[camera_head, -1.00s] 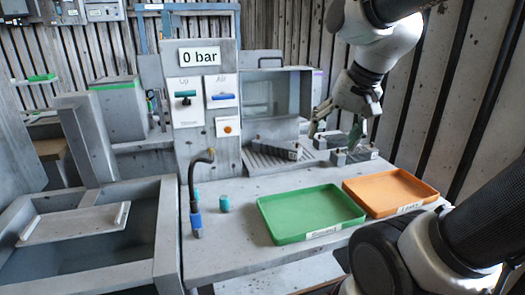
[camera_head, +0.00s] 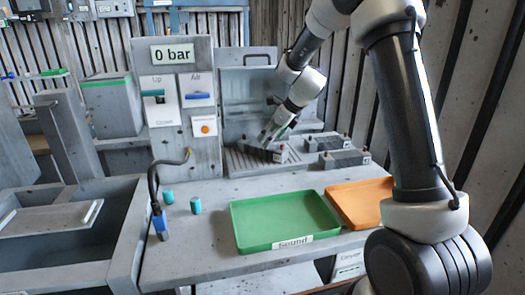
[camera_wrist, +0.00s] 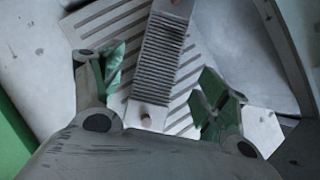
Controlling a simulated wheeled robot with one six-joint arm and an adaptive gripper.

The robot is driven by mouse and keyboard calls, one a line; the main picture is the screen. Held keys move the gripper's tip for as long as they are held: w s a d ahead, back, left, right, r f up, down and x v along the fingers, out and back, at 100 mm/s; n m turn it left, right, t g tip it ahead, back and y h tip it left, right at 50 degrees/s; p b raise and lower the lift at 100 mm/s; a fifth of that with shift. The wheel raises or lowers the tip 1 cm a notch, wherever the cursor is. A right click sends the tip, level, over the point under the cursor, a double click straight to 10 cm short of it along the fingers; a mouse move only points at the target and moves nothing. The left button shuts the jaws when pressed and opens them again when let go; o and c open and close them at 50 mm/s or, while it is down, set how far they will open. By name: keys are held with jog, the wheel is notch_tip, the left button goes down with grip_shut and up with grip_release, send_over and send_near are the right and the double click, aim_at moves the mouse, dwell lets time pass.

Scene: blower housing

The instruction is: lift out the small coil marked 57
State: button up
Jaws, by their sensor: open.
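A small finned coil (camera_head: 262,153) lies on a slatted rack (camera_head: 240,165) at the back of the bench. In the wrist view, the coil (camera_wrist: 160,55) is a grey ribbed block with a round stud on its near end plate. No number can be read on it. My gripper (camera_head: 268,136) is just above this coil, pointing down. In the wrist view, my gripper (camera_wrist: 163,84) is open, with one green-padded finger on each side of the coil and visible gaps. Contact cannot be told. Two similar dark blocks (camera_head: 325,141) (camera_head: 343,158) sit to the right.
A green tray labelled Sound (camera_head: 285,220) and an orange tray (camera_head: 358,203) lie in front. A panel (camera_head: 175,100) reading 0 bar stands left of the rack. A hooked hose (camera_head: 155,190) and teal cylinders (camera_head: 195,205) stand at the front left, beside an open tank (camera_head: 60,240).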

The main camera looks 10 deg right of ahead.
jog(key=x, duration=0.6)
jog(key=shift+w+a+r, duration=0.1)
jog(key=shift+a, duration=0.05)
jog(key=c, duration=1.5)
jog(key=shift+c, duration=0.2)
jog(key=shift+r, duration=0.15)
jog(key=shift+r, duration=0.2)
notch_tip(320, 180, up, 7)
jog(key=shift+f, duration=0.15)
jog(key=s, duration=2)
jog(key=shift+f, duration=0.15)
